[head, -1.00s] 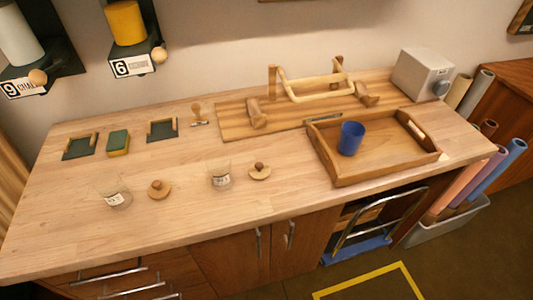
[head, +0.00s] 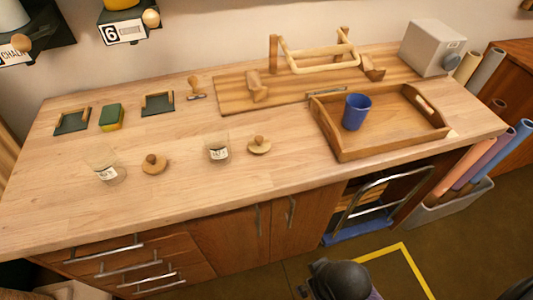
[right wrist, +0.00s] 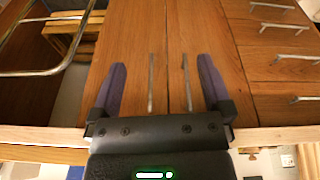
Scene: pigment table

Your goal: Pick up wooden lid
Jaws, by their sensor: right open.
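Two round wooden lids with knobs lie on the wooden table in the head view. One lid (head: 154,165) is at the left, beside a clear glass jar (head: 107,170). The other lid (head: 259,146) is near the middle, just right of a second labelled glass jar (head: 218,152). My right gripper (right wrist: 161,62) is open and empty in the right wrist view, its two purple-grey fingers in front of the cabinet doors, apart from both lids. A dark part of my arm shows at the bottom of the head view. My left gripper is not in view.
A wooden tray (head: 343,155) holding a blue cup (head: 356,111) stands at the right. Behind are a board with a wooden frame (head: 224,94), a stamp (head: 196,90), a green-yellow sponge (head: 111,117) and a grey box (head: 433,47). The table's front strip is clear.

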